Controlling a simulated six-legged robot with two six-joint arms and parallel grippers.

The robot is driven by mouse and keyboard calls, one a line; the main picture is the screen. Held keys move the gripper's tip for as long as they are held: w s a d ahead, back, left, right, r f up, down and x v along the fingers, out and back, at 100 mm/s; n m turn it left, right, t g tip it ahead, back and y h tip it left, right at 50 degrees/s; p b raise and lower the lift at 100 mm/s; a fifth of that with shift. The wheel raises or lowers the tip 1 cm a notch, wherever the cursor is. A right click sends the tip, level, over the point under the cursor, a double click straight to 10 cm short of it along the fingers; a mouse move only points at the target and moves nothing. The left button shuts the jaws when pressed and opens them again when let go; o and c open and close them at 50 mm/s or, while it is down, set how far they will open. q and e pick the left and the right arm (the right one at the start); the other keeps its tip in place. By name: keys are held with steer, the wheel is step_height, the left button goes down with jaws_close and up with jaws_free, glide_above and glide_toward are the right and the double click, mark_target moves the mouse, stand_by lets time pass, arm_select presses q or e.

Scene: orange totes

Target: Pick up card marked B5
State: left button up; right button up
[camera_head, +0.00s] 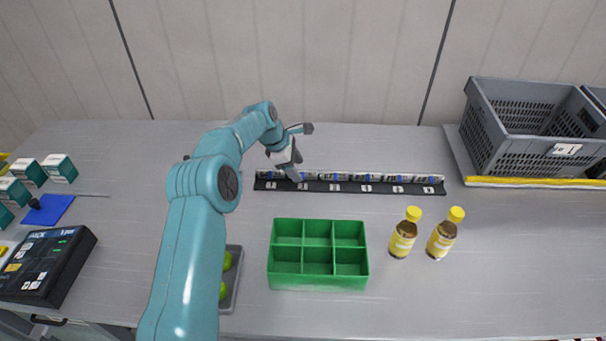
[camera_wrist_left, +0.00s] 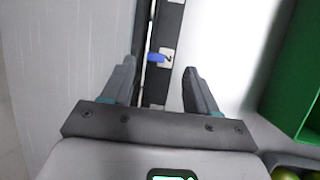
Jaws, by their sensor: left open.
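A row of cards with blue and white faces (camera_head: 367,178) stands along a black rack (camera_head: 350,187) near the back of the table. Small white labels run along the rack's front; I cannot read which one is B5. My left gripper (camera_head: 294,172) is over the left part of this row and hides some of it. In the left wrist view, my open left gripper (camera_wrist_left: 160,68) has its fingers on either side of the dark rack (camera_wrist_left: 158,95). A blue piece (camera_wrist_left: 156,58) and a white label show between them. My right gripper is not in view.
A green divided box (camera_head: 318,283) sits in front of the rack, with two yellow-capped bottles (camera_head: 403,240) to its right. A grey crate (camera_head: 520,130) stands at the back right. A tray with green fruit (camera_head: 230,290) is partly behind my arm.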

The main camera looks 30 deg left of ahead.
mark_target(302, 173)
arm_select(q)
steer(key=shift+w+d+f+p, duration=0.15)
steer(key=shift+w+f+p, duration=0.15)
steer(key=shift+f, duration=0.1)
steer(key=w+f, duration=0.1)
steer(key=f, duration=0.2)
steer(key=shift+w+f, duration=0.15)
steer(key=shift+w, duration=0.25)
steer(key=shift+s+d+r, duration=0.15)
steer(key=shift+s+r, duration=0.15)
steer(key=shift+s, duration=0.05)
steer(key=c, duration=0.3)
steer(key=shift+w+f, duration=0.1)
steer(key=shift+f, duration=0.05)
jaws_close()
